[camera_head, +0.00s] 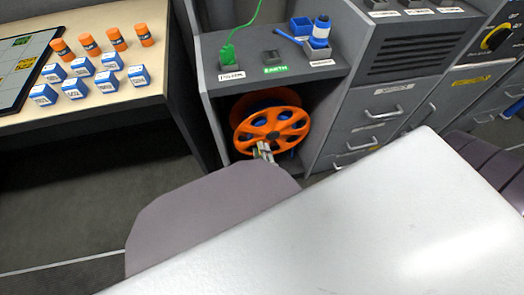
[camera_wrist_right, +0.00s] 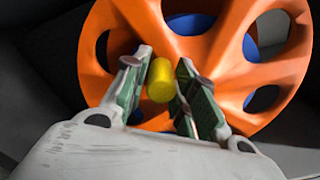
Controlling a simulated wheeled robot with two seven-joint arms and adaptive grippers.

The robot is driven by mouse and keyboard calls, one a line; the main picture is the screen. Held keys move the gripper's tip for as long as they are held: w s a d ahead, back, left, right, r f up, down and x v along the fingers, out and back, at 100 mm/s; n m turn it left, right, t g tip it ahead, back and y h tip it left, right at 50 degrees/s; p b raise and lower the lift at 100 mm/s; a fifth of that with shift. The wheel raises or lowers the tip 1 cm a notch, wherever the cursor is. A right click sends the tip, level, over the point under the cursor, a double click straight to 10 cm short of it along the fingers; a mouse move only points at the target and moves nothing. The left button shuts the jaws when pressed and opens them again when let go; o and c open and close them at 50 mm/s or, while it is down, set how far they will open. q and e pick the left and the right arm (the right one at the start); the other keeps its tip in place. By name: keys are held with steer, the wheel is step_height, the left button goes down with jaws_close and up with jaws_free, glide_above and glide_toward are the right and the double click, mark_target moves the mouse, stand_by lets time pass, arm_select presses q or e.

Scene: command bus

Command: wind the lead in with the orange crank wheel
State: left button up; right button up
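The orange crank wheel (camera_head: 271,127) sits upright in the open lower bay of the grey console, with a blue part behind it. It fills much of the right wrist view (camera_wrist_right: 235,65), where a short yellow handle (camera_wrist_right: 160,84) sticks out from its face. My right gripper (camera_head: 263,152) is at the lower front of the wheel. A green lead (camera_head: 245,30) rises from a green plug (camera_head: 228,54) on the shelf above. My left gripper is not in view.
Drawers (camera_head: 372,112) stand to the right. A table (camera_head: 110,100) at left holds orange cylinders and blue boxes. Bay walls stand close around the wheel.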

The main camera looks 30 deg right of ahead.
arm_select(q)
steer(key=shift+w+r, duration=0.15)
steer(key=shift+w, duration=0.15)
arm_select(e)
steer(key=o, duration=0.3)
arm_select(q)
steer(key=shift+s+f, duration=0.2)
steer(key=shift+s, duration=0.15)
arm_select(e)
steer(key=shift+d, duration=0.1)
